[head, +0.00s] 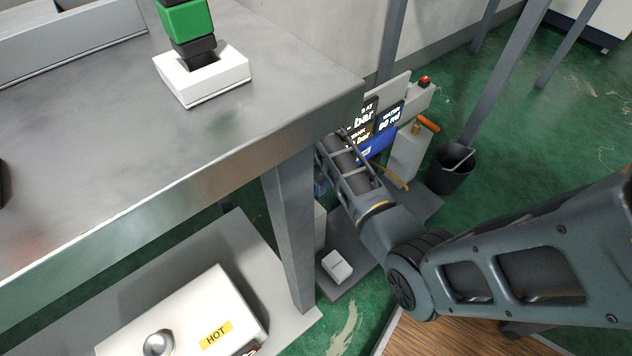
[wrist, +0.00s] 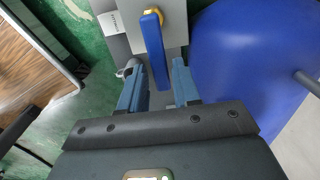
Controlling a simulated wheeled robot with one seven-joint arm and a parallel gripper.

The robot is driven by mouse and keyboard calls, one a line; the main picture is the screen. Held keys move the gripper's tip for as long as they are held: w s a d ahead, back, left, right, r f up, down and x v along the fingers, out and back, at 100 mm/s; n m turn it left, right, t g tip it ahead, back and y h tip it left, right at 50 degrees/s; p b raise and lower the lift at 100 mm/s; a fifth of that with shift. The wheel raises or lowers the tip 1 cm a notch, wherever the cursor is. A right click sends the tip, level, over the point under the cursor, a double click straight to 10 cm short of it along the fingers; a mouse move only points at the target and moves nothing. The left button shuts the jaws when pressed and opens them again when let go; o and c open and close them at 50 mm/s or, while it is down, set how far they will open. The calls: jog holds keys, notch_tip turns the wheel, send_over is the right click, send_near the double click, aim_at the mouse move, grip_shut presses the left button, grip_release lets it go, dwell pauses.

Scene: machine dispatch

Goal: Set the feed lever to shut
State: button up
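In the wrist view a blue lever (wrist: 154,50) is mounted by a brass nut (wrist: 153,14) on a grey plate. It runs from the nut toward my gripper (wrist: 156,72). My gripper is open, one finger on each side of the lever's free end, with a gap visible on both sides. A small white label (wrist: 111,21) sits left of the nut, its print too small to read. In the head view my gripper is hidden behind my arm and the table edge. An orange-handled lever (head: 428,123) on a brass fitting shows there on a light post.
A large blue rounded tank (wrist: 243,55) stands close right of my gripper. In the head view, a metal table (head: 130,190) is at left, a display panel (head: 388,117) with a red button (head: 425,81) is behind my arm, and a dark bin (head: 450,172) stands at right.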

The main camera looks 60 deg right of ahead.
grip_shut()
dwell(0.5)
